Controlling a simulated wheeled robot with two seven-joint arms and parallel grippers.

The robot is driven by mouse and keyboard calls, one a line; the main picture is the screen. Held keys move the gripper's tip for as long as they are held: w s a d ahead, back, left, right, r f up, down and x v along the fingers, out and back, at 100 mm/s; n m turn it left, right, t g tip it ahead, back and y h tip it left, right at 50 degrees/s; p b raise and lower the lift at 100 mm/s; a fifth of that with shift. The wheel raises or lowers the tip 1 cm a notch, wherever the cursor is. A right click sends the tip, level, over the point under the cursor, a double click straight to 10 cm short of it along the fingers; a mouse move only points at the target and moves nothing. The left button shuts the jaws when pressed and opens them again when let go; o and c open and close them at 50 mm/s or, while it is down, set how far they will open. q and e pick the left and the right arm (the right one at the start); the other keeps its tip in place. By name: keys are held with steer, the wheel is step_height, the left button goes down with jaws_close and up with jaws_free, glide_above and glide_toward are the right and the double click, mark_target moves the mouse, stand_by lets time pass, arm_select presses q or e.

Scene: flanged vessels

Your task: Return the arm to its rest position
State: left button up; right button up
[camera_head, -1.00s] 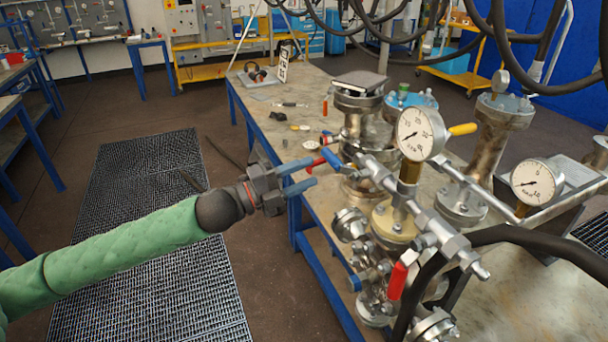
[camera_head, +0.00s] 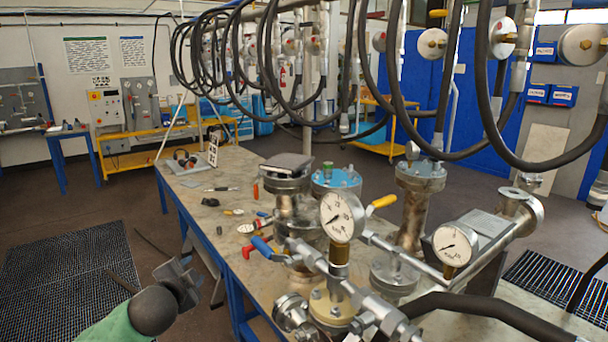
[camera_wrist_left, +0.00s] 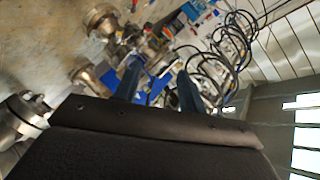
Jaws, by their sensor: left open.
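My left arm, in a green sleeve, comes in at the lower left of the head view. Its gripper (camera_head: 184,281) is open and empty over the floor, left of the workbench (camera_head: 206,222) and apart from it. The left wrist view shows its two dark blue fingers (camera_wrist_left: 160,84) spread, with nothing between them. A pressure gauge (camera_head: 342,216) on pipework and flanged vessels stands on the bench, right of the gripper. A valve with a blue handle (camera_head: 262,247) and red parts is on the bench side nearer the gripper. My right gripper is not in view.
A second gauge (camera_head: 455,245) and a flanged vessel (camera_head: 412,207) stand further right. Black hoses (camera_head: 400,110) hang over the bench. Floor grating (camera_head: 66,270) lies at the left, with open floor between it and the bench. A yellow cart (camera_head: 150,140) stands at the back.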

arm_select(q)
steer(key=s+d+f+n+g, duration=0.25)
steer(key=s+f, duration=0.25)
steer(key=f, duration=0.4)
steer(key=s+d+f+n+g, duration=0.1)
steer(key=s+f+n+g, duration=0.15)
steer(key=s+f, duration=0.5)
steer(key=s+d+f+n+g, duration=0.1)
steer(key=s+f+n+g, duration=0.2)
steer(key=f, duration=0.7)
steer(key=s+d+f+g, duration=0.1)
steer(key=s+d+f, duration=0.1)
steer(key=s+f, duration=0.3)
steer(key=s+d+f+n+g, duration=0.1)
steer(key=s+f, duration=0.4)
steer(key=s, duration=0.6)
steer(key=s+d+f+g+h, duration=0.1)
steer(key=s+d+f+g, duration=0.2)
steer(key=s, duration=0.6)
step_height(320, 180, down, 3)
steer(key=shift+d+r+n, duration=0.2)
steer(key=shift+d+n, duration=0.2)
steer(key=shift+d, duration=0.15)
steer(key=shift+o, duration=0.2)
steer(key=shift+w, duration=0.1)
